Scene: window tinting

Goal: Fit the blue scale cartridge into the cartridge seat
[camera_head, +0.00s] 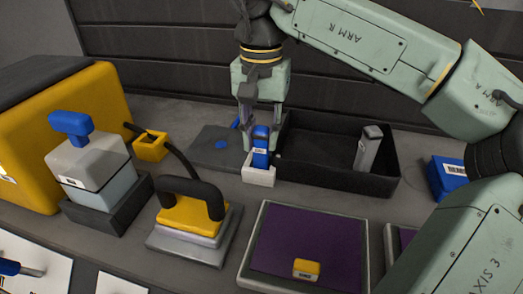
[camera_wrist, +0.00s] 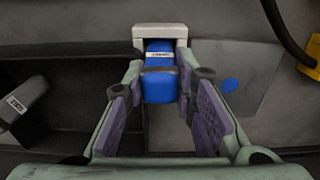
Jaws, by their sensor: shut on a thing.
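The blue scale cartridge (camera_head: 261,148) stands upright with a white label on its side. My gripper (camera_head: 261,135) is shut on it from above, with one finger on each side. The white cartridge seat (camera_head: 258,177) is directly below, and the cartridge's lower end meets the seat's opening. I cannot tell how deep it sits. In the wrist view, the blue cartridge (camera_wrist: 159,84) lies between the finger pads, and the white seat (camera_wrist: 160,32) shows at its far end.
A black tray (camera_head: 325,187) beside the seat holds a grey labelled cartridge (camera_head: 369,148). A dark plate (camera_head: 210,140) with a blue disc lies to the left. A yellow-and-grey handled tool (camera_head: 190,215) and a purple pad (camera_head: 300,245) stand in front. A blue box (camera_head: 447,178) is at right.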

